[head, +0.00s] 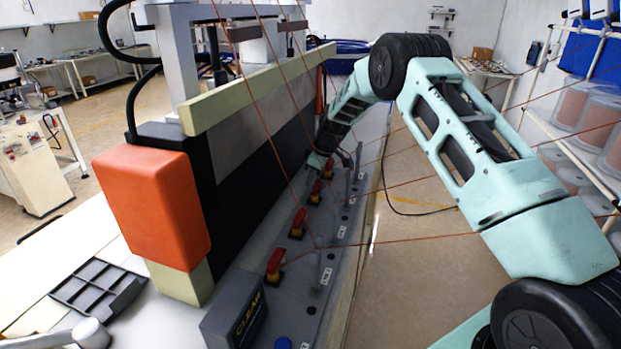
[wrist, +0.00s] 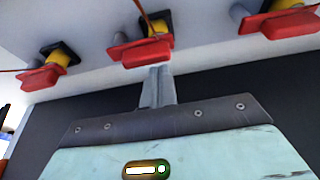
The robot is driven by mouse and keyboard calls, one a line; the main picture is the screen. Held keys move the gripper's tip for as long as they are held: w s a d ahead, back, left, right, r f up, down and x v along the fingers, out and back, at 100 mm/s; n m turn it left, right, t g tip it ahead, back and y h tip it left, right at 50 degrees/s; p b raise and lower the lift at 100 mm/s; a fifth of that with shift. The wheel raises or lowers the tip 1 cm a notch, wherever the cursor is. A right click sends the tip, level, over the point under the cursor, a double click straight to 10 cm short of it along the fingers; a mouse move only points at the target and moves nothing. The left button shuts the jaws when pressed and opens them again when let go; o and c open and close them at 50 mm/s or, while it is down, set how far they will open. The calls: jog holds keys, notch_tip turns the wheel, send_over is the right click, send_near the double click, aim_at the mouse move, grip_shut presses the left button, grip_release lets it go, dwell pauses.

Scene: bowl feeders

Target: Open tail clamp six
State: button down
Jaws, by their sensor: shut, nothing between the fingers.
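Tail clamps with red levers and yellow bodies stand in a row on the grey rail (head: 325,268). In the head view the nearest clamp (head: 275,265) is at the bottom, and others (head: 298,222) run away toward my gripper (head: 330,160). In the wrist view my gripper (wrist: 157,74) is shut and empty. Its fingertips are right at the red lever of the middle clamp (wrist: 147,52); I cannot tell whether they touch. One clamp (wrist: 42,77) is to the left and another (wrist: 282,22) to the right. I cannot read which one is six.
Thin orange wires cross the space above the rail. Grey posts (head: 326,270) with white labels stand along its right side. A large orange block (head: 152,205) and a beige beam (head: 260,88) stand left of the row. A box marked CLEAR (head: 236,318) is at the near end.

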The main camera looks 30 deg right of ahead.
aim_at(318, 192)
jog(key=shift+s+d+f+n+b, duration=0.1)
jog(key=shift+s+d+n+b, duration=0.2)
jog(key=shift+b, duration=0.5)
jog(key=shift+s+f+n+b, duration=0.1)
jog(key=shift+n+b, duration=0.3)
jog(key=shift+b, duration=0.35)
jog(key=shift+s+d+n+y+b, duration=0.2)
jog(key=shift+n+y+b, duration=0.15)
jog(key=shift+b, duration=0.4)
jog(key=n, duration=0.1)
jog(key=n+g+b, duration=0.1)
jog(key=n, duration=0.1)
jog(key=d+n, duration=0.1)
jog(key=shift+s+r+g+y+b, duration=0.1)
jog(key=shift+s+g+y+b, duration=0.15)
jog(key=shift+s+g+b, duration=0.15)
jog(key=shift+s+d+n, duration=0.1)
jog(key=shift+d+n, duration=0.15)
jog(key=shift+n, duration=0.4)
jog(key=shift+d+b, duration=0.15)
jog(key=shift+b, duration=0.15)
jog(key=shift+s+d+r, duration=0.1)
jog(key=shift+s, duration=0.05)
